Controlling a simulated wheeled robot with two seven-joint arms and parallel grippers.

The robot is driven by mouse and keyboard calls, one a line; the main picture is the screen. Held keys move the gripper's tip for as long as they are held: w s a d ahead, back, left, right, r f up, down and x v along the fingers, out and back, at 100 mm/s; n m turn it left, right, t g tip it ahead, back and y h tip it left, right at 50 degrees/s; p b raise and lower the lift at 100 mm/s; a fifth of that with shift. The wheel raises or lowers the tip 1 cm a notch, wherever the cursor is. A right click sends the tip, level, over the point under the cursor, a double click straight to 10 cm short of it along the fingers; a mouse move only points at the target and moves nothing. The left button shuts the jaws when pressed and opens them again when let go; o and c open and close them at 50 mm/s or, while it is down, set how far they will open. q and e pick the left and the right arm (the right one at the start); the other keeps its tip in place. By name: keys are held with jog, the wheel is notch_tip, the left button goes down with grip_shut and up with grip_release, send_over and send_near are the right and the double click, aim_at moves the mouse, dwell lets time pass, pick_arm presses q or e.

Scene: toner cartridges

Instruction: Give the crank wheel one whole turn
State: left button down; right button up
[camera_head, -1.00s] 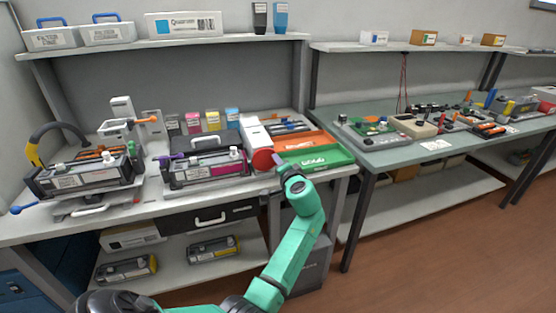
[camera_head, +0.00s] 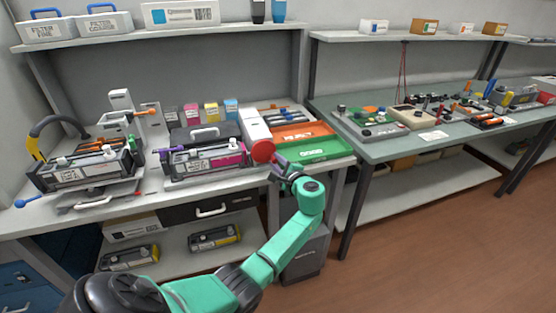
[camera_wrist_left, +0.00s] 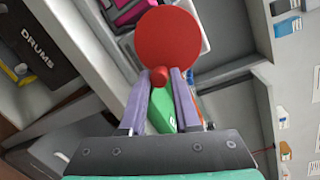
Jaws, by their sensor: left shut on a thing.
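The crank wheel (camera_head: 262,151) is a red disc on the front of a white box-shaped unit (camera_head: 254,126) at the right end of the left bench. It also shows large in the left wrist view (camera_wrist_left: 168,38), with a small red knob (camera_wrist_left: 159,77) standing out from its face near the rim. My left gripper (camera_head: 277,161) is at the wheel's lower right in the head view. Its two grey-purple fingers are shut on the knob, one on each side. The wheel's axle is hidden behind the disc. My right gripper is not in view.
A green bin (camera_head: 312,149) and an orange bin (camera_head: 300,133) lie right of the wheel. A toner cartridge with a magenta end (camera_head: 205,160) sits left of it. Another cartridge (camera_head: 85,168) rests on a stand further left. A gap separates the benches.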

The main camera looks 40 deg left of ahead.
pick_arm(q)
jog(key=shift+a+r+m, duration=0.1)
jog(key=shift+a+m, duration=0.05)
jog(key=shift+m, duration=0.25)
jog(key=c, duration=0.7)
grip_release()
jog(key=shift+c, duration=0.2)
jog(key=shift+o, duration=0.5)
jog(key=shift+a+f, duration=0.1)
jog(key=shift+f, duration=0.1)
jog(key=b+v, duration=0.1)
jog(key=v, duration=1.3)
jog(key=shift+s+d+b, duration=0.15)
jog(key=shift+d+b, duration=0.15)
